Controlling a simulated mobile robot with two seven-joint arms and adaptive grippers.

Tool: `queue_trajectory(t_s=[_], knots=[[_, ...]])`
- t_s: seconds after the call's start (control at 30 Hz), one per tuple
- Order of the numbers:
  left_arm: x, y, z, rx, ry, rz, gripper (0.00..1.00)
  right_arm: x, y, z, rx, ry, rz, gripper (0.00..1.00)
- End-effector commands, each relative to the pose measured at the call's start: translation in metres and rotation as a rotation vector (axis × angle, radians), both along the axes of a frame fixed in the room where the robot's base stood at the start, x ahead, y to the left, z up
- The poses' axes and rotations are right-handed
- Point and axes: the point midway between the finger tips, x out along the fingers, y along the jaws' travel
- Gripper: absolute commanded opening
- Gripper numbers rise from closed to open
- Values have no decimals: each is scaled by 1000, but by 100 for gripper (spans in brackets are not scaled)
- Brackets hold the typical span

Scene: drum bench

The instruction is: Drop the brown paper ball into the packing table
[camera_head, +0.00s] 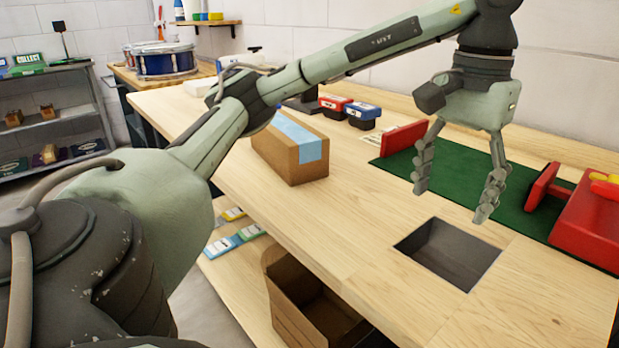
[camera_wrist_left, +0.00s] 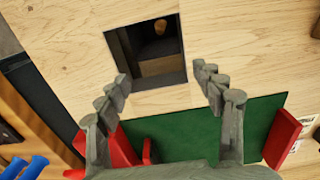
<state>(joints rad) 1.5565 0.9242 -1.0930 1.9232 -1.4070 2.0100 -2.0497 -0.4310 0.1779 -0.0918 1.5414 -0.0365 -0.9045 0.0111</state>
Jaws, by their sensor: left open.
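The packing table (camera_head: 380,240) is a light wood bench with a square, dark-walled opening (camera_head: 448,255) in its top. My left gripper (camera_head: 453,203) is open and empty above the table, fingers pointing down, just behind the opening in the head view. In the left wrist view the opening (camera_wrist_left: 117,45) lies beyond the spread fingertips (camera_wrist_left: 163,80). A small brown roundish thing (camera_wrist_left: 160,27), seemingly the paper ball, shows inside the opening; how deep it is, I cannot tell. No ball shows in the head view. My right gripper is not in view.
A cardboard box with blue tape (camera_head: 290,150) stands left. An open carton (camera_head: 310,310) sits below the tabletop.

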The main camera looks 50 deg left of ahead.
Motion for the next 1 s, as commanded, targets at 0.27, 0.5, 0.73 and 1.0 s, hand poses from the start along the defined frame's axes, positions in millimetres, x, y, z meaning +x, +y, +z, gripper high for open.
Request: queue_trajectory(t_s=[0.27, 0.5, 0.73, 1.0], knots=[[0, 0, 5, 0, -2, 0, 67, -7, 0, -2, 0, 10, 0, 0], [1, 0, 38, 0, -6, 1, 67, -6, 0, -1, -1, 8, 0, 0], [1, 0, 81, 1, -6, 1, 67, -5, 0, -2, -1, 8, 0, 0], [0, 0, 114, 1, -2, 0, 67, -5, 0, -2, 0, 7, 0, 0]])
